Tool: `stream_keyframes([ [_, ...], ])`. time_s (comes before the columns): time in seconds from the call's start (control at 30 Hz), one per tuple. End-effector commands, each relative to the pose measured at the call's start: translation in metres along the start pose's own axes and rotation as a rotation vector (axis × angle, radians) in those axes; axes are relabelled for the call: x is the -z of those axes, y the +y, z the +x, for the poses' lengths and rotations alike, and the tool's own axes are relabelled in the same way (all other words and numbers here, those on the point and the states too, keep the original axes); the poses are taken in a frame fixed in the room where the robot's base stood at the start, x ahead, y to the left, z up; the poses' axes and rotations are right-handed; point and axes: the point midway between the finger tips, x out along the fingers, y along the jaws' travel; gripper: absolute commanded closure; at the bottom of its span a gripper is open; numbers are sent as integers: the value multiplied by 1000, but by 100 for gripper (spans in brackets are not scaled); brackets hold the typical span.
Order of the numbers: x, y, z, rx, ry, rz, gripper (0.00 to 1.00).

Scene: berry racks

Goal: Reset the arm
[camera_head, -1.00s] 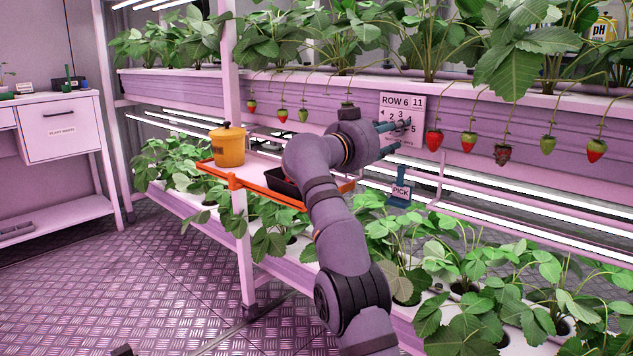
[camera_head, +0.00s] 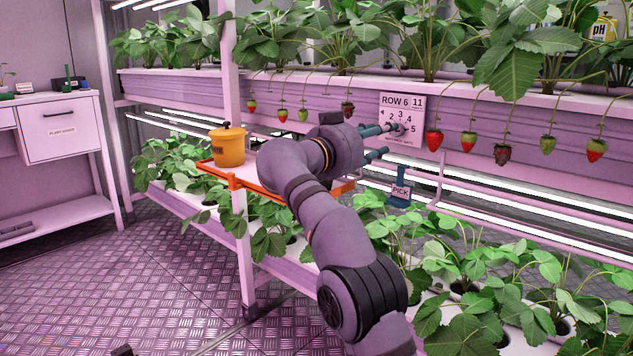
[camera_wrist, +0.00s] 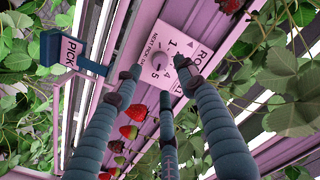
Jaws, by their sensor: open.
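My gripper (camera_head: 388,143) is open, with its blue-grey fingers pointing right toward the white row sign (camera_head: 401,104). In the wrist view the fingers of my gripper (camera_wrist: 165,75) are spread apart with nothing between them, and the sign (camera_wrist: 178,50) lies beyond their tips. My arm reaches up from the bottom of the head view and bends at the wrist in front of the rack. I cannot tell whether the fingertips touch anything.
Several berries, such as a red one (camera_head: 434,139), hang from the upper gutter (camera_head: 470,100) right of my gripper. A blue PICK tag (camera_head: 400,189) hangs below it. An orange pot (camera_head: 227,147) stands on an orange-edged shelf (camera_head: 250,184) to the left. Leafy plants (camera_head: 450,260) fill the lower row.

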Motion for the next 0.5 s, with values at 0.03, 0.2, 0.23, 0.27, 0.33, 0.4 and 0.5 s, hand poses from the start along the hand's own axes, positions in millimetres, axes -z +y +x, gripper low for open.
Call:
stream_keyframes([
  [0.03,0,-2,-13,5,-3,-1,60],
  [0.2,0,-1,-50,5,0,0,60],
  [0.23,0,-1,-56,4,-2,0,60],
  [0.27,0,-2,-63,6,-1,0,60],
  [0.33,0,3,-52,-8,3,0,60],
  [0.4,0,2,-35,-7,3,1,60],
  [0.5,0,1,-14,-5,2,2,60],
])
